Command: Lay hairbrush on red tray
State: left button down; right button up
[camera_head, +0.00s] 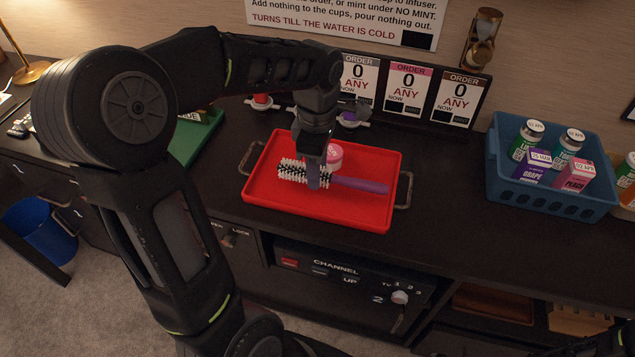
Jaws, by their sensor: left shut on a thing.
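The red tray (360,216) lies on the dark counter, with a metal handle at each end. The hairbrush, with its purple handle (362,185) and black-and-white bristle head, is over the tray's middle, handle pointing right. My left gripper (316,180) reaches down from above and is shut on the hairbrush at its bristle head. I cannot tell whether the brush touches the tray floor. A pink round-topped item (334,153) stands in the tray just behind the brush, partly hidden by my gripper. My right gripper is not in view.
A blue basket (545,195) with several bottles and boxes stands at the right. A green tray (195,140) is at the left, behind my arm. Order cards (406,92) stand at the back. The counter between red tray and basket is clear.

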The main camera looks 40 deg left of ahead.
aim_at(317, 196)
pick_arm(q)
jog(key=shift+f, duration=2.5)
jog(key=shift+f+b, duration=0.2)
jog(key=shift+b, duration=0.15)
jog(key=c, duration=0.9)
grip_release()
jog(key=shift+r, duration=0.1)
